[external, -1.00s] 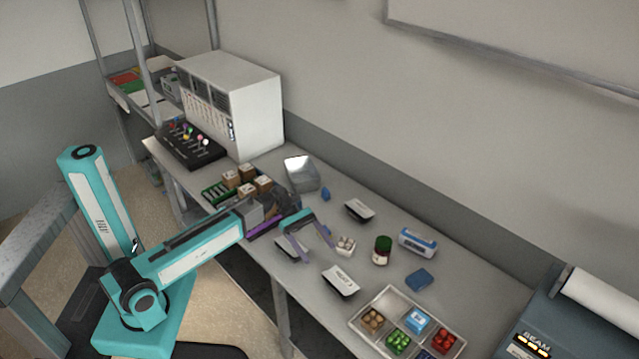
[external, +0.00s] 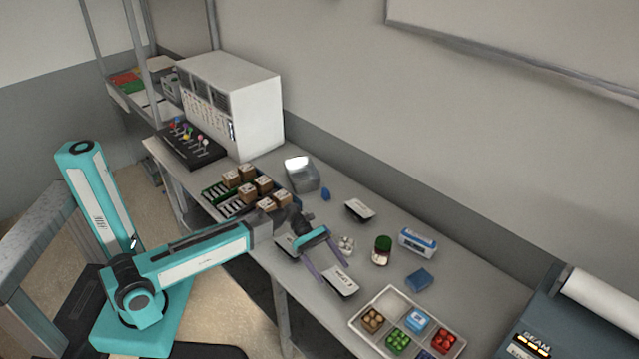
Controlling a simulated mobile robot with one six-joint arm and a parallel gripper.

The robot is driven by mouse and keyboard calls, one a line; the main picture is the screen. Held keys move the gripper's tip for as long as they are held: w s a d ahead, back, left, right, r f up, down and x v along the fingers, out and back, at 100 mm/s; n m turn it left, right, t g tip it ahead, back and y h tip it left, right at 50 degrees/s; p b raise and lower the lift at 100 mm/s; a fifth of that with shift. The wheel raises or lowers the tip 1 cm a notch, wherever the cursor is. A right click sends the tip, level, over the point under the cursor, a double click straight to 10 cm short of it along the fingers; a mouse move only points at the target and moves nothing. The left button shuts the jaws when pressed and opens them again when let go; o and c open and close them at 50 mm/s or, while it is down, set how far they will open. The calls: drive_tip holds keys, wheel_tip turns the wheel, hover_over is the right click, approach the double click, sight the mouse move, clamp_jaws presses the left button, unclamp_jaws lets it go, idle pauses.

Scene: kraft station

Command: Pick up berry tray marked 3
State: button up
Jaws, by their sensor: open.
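Several small black trays with white labelled tops lie on the table. One tray (external: 341,284) lies in the front middle, with print too small to read for certain. Another tray (external: 359,210) lies towards the wall, and a third tray (external: 285,244) lies to the left, partly hidden by my arm. I cannot tell from the print which is marked 3. My gripper (external: 333,272) is open and empty, its purple fingers pointing down at the front middle tray, one near each side. I cannot tell whether they touch it.
A white clustered item (external: 346,244) and a green-lidded jar (external: 382,250) stand close behind the gripper. A blue-and-white box (external: 417,241) and blue block (external: 419,279) lie right. A compartment tray (external: 455,350) sits front right. Crates with brown boxes (external: 247,192) stand left.

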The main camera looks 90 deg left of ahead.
sight(339, 280)
drive_tip(key=shift+w+d, duration=0.1)
drive_tip(key=shift+w+d+f+p, duration=0.1)
drive_tip(key=shift+w+d+p, duration=0.3)
drive_tip(key=shift+d, duration=0.1)
drive_tip(key=shift+p+x, duration=0.55)
drive_tip(key=shift+x, duration=1.3)
drive_tip(key=shift+s, duration=0.1)
drive_tip(key=c, duration=1.2)
drive_tip(key=shift+c, duration=0.2)
drive_tip(key=shift+r+b, duration=0.95)
drive_tip(key=shift+r, duration=4.05)
